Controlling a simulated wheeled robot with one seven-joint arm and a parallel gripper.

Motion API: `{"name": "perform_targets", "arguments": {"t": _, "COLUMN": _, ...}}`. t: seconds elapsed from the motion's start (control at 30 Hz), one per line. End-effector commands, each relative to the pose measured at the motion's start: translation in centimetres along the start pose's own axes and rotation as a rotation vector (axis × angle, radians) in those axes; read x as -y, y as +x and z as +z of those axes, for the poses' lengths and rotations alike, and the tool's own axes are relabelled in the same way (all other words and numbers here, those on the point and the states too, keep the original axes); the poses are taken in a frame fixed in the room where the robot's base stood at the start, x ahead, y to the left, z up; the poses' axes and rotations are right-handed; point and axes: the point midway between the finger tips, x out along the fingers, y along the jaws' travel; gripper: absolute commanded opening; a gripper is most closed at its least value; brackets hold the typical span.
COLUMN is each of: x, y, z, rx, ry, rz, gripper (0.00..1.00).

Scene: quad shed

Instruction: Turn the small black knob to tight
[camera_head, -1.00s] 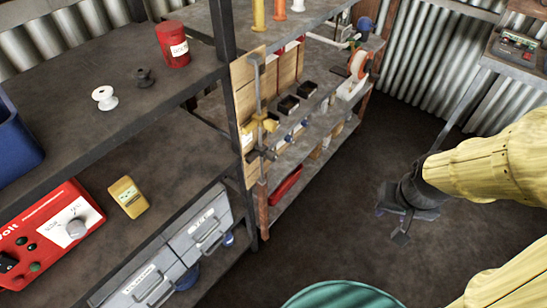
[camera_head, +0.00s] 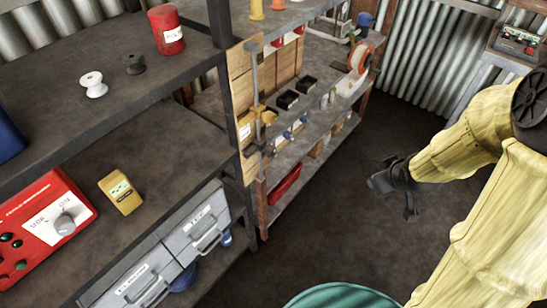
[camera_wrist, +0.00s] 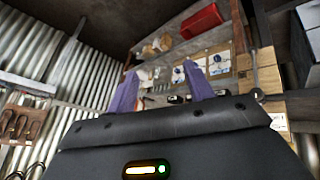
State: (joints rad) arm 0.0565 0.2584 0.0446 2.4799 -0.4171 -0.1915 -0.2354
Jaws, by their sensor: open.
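A grey upright rod (camera_head: 254,75) stands against a wooden board at the shelf's end. It carries a yellow clamp piece (camera_head: 262,115) and, below it, a small dark fitting (camera_head: 257,149) that may be the black knob; its setting and any marking are too small to read. The rod also shows at the right of the wrist view (camera_wrist: 253,72). My gripper (camera_head: 390,187) is out over the floor, right of the rod and well apart from it. Its two purple fingers (camera_wrist: 160,90) are spread with nothing between them.
A red panel (camera_head: 40,235) with a grey dial and dark buttons, a yellow meter (camera_head: 121,193), a white spool (camera_head: 93,84) and a red can (camera_head: 167,30) sit on the left shelves. Grey drawers (camera_head: 201,230) are below. A green round thing (camera_head: 340,296) is at the bottom. Floor between is clear.

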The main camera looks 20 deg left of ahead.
Motion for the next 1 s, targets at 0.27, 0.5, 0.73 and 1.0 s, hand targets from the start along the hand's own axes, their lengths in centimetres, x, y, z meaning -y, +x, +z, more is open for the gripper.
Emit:
{"name": "perform_targets", "arguments": {"t": 0.27, "x": 3.6, "y": 8.5, "z": -3.9, "rx": -0.387, "ry": -0.433, "rz": -0.091, "gripper": 0.52}}
{"name": "perform_targets", "arguments": {"t": 0.5, "x": 9.2, "y": 11.5, "z": -5.9, "rx": -0.811, "ry": -0.679, "rz": -0.189, "gripper": 0.52}}
{"name": "perform_targets", "arguments": {"t": 0.73, "x": 13.3, "y": 10.9, "z": -5.8, "rx": -1.216, "ry": -0.759, "rz": -0.247, "gripper": 0.52}}
{"name": "perform_targets", "arguments": {"t": 1.0, "x": 14.5, "y": 9.8, "z": -6.0, "rx": -1.329, "ry": -0.768, "rz": -0.263, "gripper": 0.52}}
